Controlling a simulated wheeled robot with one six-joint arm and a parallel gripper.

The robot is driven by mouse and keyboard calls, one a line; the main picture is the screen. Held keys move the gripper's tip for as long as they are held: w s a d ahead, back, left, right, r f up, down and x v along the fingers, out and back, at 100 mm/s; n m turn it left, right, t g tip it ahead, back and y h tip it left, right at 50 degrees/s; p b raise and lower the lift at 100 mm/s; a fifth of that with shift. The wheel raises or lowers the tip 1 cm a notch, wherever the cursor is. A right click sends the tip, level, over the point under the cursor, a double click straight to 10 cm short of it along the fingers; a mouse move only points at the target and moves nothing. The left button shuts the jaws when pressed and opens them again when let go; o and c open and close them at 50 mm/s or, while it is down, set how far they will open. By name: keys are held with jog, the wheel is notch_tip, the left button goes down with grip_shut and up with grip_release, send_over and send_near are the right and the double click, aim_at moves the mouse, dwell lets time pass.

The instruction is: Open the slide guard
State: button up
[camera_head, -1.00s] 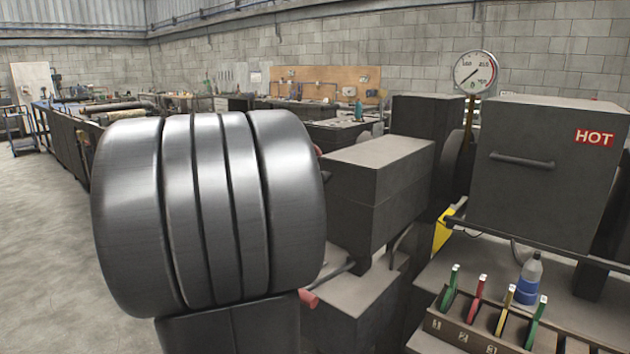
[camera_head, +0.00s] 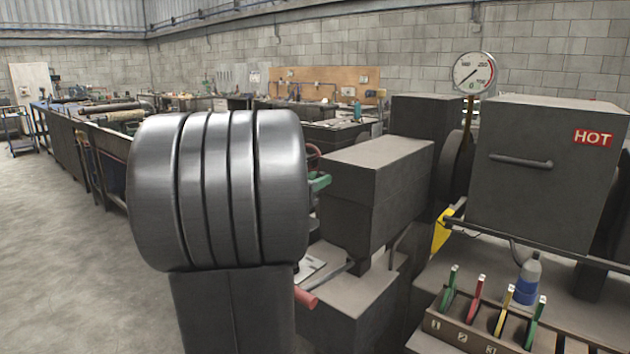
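I cannot tell for sure which part is the slide guard. A dark box with a horizontal bar handle (camera_head: 521,161) and a red HOT label (camera_head: 593,137) stands at the right; the box front (camera_head: 520,200) looks closed. A long dark grey block (camera_head: 375,190) sits left of it, in the middle of the machine. My ribbed grey arm joint and link fill the centre left and hide part of the machine behind them. My gripper is not seen, so its place relative to the guard does not show.
A rack (camera_head: 480,335) of coloured levers and a blue-white bottle (camera_head: 528,280) are at the lower right. A pressure gauge (camera_head: 474,72) stands behind. A red-ended bar (camera_head: 305,297) sticks out near my arm. The floor (camera_head: 70,240) at left is open.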

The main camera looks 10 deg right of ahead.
grip_shut()
jog(key=shift+r, duration=0.1)
jog(key=shift+s+d+r+m+b, duration=0.2)
jog(key=shift+s+r+m+b, duration=0.1)
jog(key=shift+r+m+b, duration=0.45)
jog(key=s+d+r+m+b, duration=0.5)
jog(key=s+d+m+b, duration=0.5)
jog(key=s+m+b, duration=0.4)
jog(key=shift+d+r+m+b, duration=0.15)
jog(key=shift+d+m+b, duration=0.25)
jog(key=shift+m+b, duration=1.3)
